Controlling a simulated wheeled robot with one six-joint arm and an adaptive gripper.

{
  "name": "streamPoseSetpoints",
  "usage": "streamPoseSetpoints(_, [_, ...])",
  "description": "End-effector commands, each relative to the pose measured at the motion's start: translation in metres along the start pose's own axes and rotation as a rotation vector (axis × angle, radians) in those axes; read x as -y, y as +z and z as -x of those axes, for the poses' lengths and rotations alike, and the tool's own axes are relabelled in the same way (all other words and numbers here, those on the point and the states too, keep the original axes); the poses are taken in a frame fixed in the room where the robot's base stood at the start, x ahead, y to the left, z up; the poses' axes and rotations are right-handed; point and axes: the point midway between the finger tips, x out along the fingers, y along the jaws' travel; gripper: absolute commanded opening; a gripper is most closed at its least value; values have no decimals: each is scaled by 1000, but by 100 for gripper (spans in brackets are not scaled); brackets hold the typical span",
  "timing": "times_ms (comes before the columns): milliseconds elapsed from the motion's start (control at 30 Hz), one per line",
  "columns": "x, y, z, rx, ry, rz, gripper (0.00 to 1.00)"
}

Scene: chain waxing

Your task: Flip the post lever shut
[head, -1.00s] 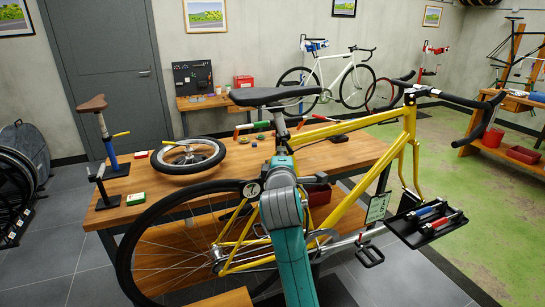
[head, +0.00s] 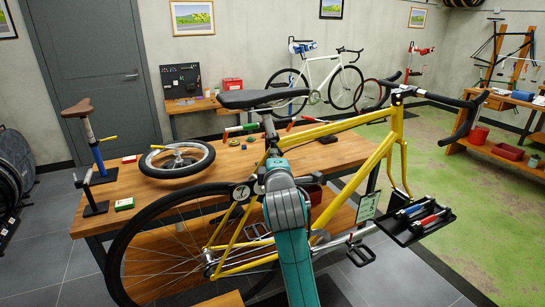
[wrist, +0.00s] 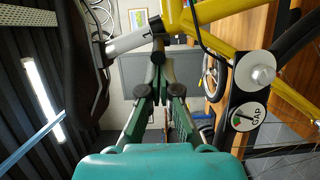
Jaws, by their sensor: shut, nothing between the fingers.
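The yellow bike (head: 375,160) stands in front of the wooden bench. Its silver seat post (wrist: 133,43) runs from the dark saddle (wrist: 82,60) into the yellow frame in the wrist view, with a dark collar at the joint. My gripper (wrist: 158,62) is shut and empty, its fingertips close below this joint; I cannot tell whether they touch. I cannot pick out a lever at the collar for sure. In the head view my arm hides the gripper. A separate blue post (head: 97,155) with a saddle and a yellow lever (head: 107,139) stands at the bench's left.
A round dial marked GAP (wrist: 246,117) sits close to the right of my gripper. A black tool tray (head: 425,228) is at the right. Green floor beyond it is mostly clear.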

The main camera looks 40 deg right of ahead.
Motion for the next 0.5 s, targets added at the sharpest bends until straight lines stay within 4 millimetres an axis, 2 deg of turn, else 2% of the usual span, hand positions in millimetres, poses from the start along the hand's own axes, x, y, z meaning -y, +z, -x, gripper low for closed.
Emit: streamPoseSetpoints(500, [0,18,0,-172,-4,0,0])
